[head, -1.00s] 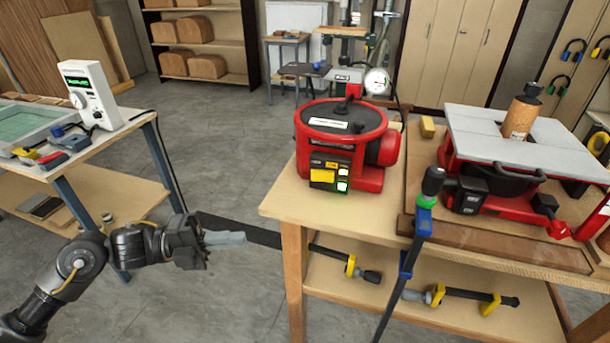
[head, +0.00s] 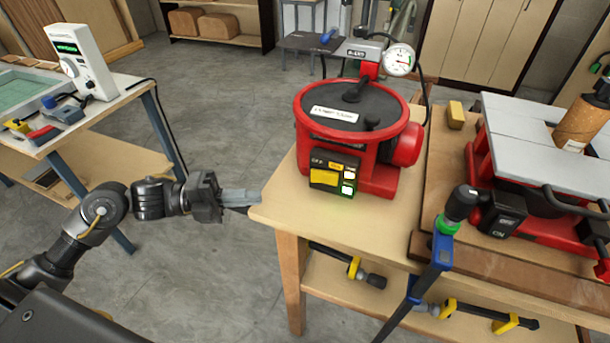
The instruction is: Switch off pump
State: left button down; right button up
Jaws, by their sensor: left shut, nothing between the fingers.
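The red pump (head: 375,180) with a dark round top stands on the wooden bench in the middle of the head view. Its front carries a black switch box (head: 333,173) with a yellow flap or paddle (head: 324,178) and small lit squares (head: 348,188) at the right. A green glow shows under the box. A round dial gauge (head: 399,60) sits above the pump at the back. My left gripper (head: 240,198) is shut and empty, pointing right, just off the bench's left edge and left of the switch box, apart from it. My right gripper is out of view.
The wooden bench (head: 285,217) has a small bare area left of the pump. A red machine with a grey table (head: 545,135) and an upright clamp (head: 440,255) stand at the right. A white control box (head: 80,60) stands on the left table. A yellow block (head: 455,114) lies behind.

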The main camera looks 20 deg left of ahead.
aim_at(324, 178)
pick_arm(q)
jog(key=p+x, duration=0.1)
jog(key=x, duration=0.2)
jog(key=p+x, duration=0.2)
jog(key=x, duration=0.1)
jog(key=p+x, duration=0.1)
jog(key=x, duration=0.2)
jog(key=shift+w+d+r, duration=0.15)
jog(key=shift+d+r, duration=0.1)
jog(key=shift+d, duration=0.15)
jog(key=w+p, duration=0.1)
jog(key=w, duration=0.2)
jog(key=shift+f, duration=0.15)
jog(key=shift+w+a+f+p, duration=0.1)
jog(key=shift+w+p, duration=0.25)
jog(key=shift+w, duration=0.2)
